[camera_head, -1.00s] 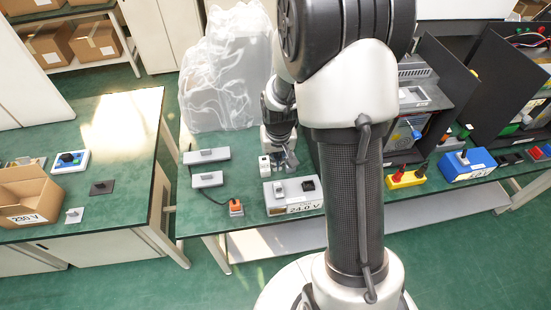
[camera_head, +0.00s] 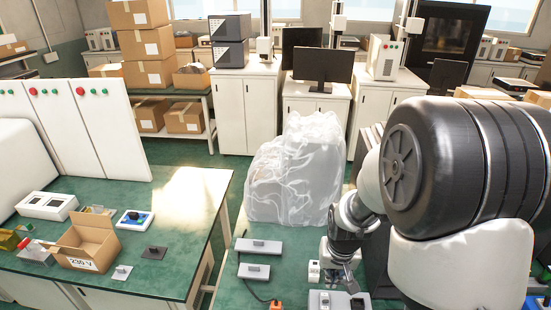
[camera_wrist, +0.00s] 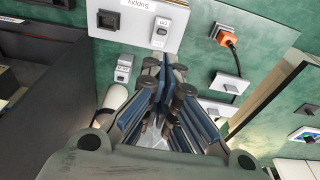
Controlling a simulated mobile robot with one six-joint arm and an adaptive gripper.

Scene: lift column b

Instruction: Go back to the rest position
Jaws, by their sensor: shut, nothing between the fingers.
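My gripper (camera_head: 344,281) hangs over the green bench in the head view, fingers pointing down beside a supply box. In the wrist view my gripper (camera_wrist: 164,72) shows blue-padded fingers drawn together with nothing between them. The supply box (camera_wrist: 138,16) is pale, with a black socket and a switch, and lies beyond the fingertips. The box (camera_head: 340,301) is cut off by the bottom edge in the head view. A small white switch block (camera_head: 314,271) stands just left of my gripper; it also shows in the wrist view (camera_wrist: 124,68).
A plastic-covered object (camera_head: 295,172) stands behind my gripper. Two grey bar-shaped units (camera_head: 259,246) and an orange plug (camera_wrist: 229,40) with a cable lie to the left. A left bench (camera_head: 190,215) carries an open carton (camera_head: 88,243). A green aisle separates the benches.

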